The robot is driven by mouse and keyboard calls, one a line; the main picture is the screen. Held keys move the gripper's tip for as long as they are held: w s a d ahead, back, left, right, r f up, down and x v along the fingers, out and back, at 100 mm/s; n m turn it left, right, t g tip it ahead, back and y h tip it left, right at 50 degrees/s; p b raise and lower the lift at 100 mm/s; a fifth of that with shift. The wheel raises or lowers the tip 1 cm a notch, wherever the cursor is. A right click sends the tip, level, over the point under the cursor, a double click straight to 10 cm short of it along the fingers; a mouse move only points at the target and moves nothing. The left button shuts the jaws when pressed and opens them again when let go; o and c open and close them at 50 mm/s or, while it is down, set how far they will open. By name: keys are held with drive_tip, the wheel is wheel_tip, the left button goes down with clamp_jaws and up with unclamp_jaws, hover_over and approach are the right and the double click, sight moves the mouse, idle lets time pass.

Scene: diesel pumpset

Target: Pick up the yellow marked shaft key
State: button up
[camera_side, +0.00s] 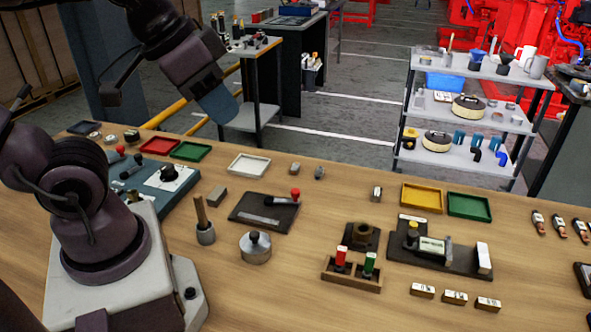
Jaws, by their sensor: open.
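Three small tan blocks with pale labels lie in a row at the front right of the table: a left one (422,290), a middle one (454,297) and a right one (488,303). They may be the shaft keys, but their marks are too small for me to tell which is yellow. My gripper (219,108) is at the upper left, in the air above the table's back edge, pointing down and right. It is open and holds nothing I can see. It is far from the three blocks.
A yellow tray (422,209) and a green tray (470,206) lie farther back. Bare wood surrounds the blocks in front.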

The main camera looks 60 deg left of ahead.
drive_tip(key=shift+o, duration=0.8)
